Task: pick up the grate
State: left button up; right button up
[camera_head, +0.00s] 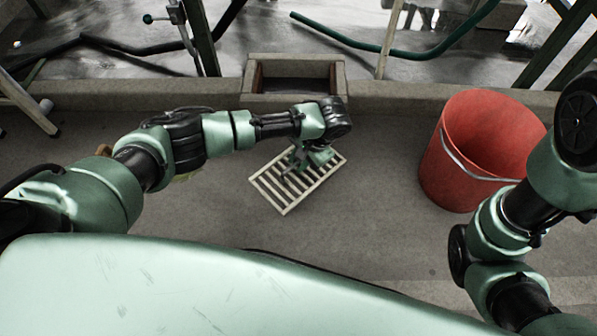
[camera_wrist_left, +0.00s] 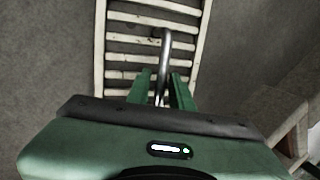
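The pale slatted grate (camera_head: 272,190) lies on the grey floor in the middle of the head view, turned at a slant. In the left wrist view the grate (camera_wrist_left: 100,45) fills the upper middle, with a curved metal handle (camera_wrist_left: 166,50) rising from it. My left gripper (camera_head: 299,164) is over the grate, covering part of its upper middle. In the left wrist view the left gripper's green fingers (camera_wrist_left: 161,82) stand apart, with the handle between them; a gap shows beside it. My right arm is at the right edge, its gripper out of view.
A red bucket (camera_head: 445,165) with a wire handle stands right of the grate. A stone-rimmed recess (camera_head: 293,64) sits in the low kerb (camera_head: 420,95) behind. A green hose (camera_head: 400,52) lies beyond. Bare floor lies between grate and bucket.

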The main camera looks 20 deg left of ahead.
pick_arm(q)
jog(key=shift+r, duration=0.1)
grip_shut()
dwell(1.2)
